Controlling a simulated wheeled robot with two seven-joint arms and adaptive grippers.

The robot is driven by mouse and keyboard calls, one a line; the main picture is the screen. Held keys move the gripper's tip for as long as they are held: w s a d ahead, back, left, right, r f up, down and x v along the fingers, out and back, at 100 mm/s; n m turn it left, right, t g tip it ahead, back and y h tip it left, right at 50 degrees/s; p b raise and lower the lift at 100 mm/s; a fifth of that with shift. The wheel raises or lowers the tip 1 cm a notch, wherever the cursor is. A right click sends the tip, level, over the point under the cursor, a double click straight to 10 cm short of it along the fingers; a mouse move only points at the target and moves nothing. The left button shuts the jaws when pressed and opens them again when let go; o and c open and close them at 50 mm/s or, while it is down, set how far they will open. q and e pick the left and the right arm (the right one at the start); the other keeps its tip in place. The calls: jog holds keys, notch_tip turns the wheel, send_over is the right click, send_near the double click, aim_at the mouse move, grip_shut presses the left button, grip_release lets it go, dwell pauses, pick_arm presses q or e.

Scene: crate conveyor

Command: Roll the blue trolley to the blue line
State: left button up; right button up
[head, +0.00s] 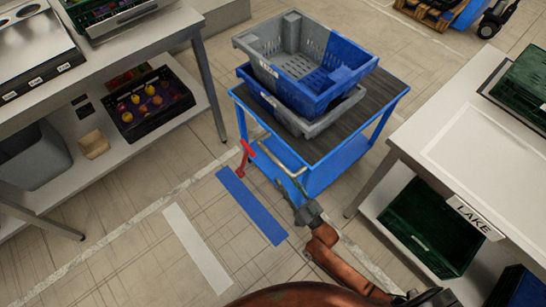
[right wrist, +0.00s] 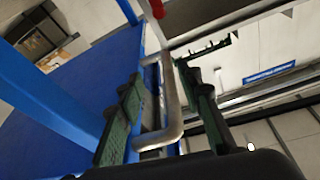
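The blue trolley (head: 330,172) stands in the middle of the head view, its blue frame around a dark deck. Its grey tube handle (head: 283,158) faces me, with a red part (head: 245,155) at its left end. The blue line (head: 251,205) lies on the floor just in front of the trolley's left side. My right gripper (head: 294,192) is at the handle's right end. In the right wrist view, the handle (right wrist: 172,100) runs between the parted fingers of my right gripper (right wrist: 160,85), with gaps visible beside it. My left gripper is not in view.
Stacked grey and blue crates (head: 345,55) sit on the trolley. A white line (head: 197,248) lies left of the blue one. A shelved table (head: 130,165) stands left; a white table (head: 480,145) stands close at right, with a green crate (head: 405,240) below. Floor between is clear.

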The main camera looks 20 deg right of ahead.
aim_at(275, 158)
jog(key=shift+t, duration=0.7)
jog(key=w+r, duration=0.2)
jog(key=w+a+r+b, duration=0.1)
jog(key=w+r, duration=0.1)
jog(key=w, duration=0.1)
jog(key=w+r, duration=0.2)
jog(key=shift+w+a+r+b, duration=0.2)
jog(key=shift+w+a+b, duration=0.1)
jog(key=shift+a+b, duration=0.1)
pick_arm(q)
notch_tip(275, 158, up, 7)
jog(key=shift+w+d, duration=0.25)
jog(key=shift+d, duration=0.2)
pick_arm(e)
jog(key=shift+c, duration=0.2)
grip_shut()
